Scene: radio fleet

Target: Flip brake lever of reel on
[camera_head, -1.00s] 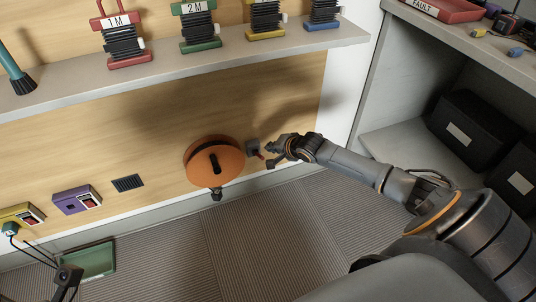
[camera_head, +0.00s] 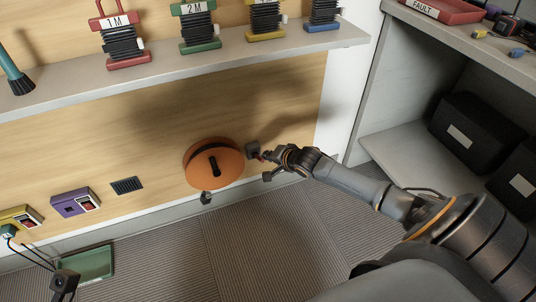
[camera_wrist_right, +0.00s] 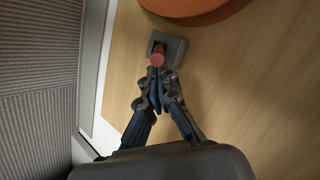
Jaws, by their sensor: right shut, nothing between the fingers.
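The orange reel (camera_head: 205,172) is mounted on the wooden wall panel, with a dark bar at its centre and a dark knob at its lower edge. To its right is the brake lever, a grey square base (camera_head: 252,150) with a red handle. My right gripper (camera_head: 265,158) is at this handle. In the right wrist view the red handle (camera_wrist_right: 157,58) points toward the camera, just beyond the fingertips of the shut, empty right gripper (camera_wrist_right: 157,97). I cannot tell if they touch it. A dark part at the lower left (camera_head: 65,281) may belong to my left gripper; its jaws do not show clearly.
A shelf (camera_head: 140,83) above holds several labelled cable spools. Yellow and purple boxes (camera_head: 74,203) and a dark vent (camera_head: 127,185) are left of the reel. A green tray (camera_head: 97,262) is at lower left. A shelf unit with black boxes (camera_head: 470,125) stands at right.

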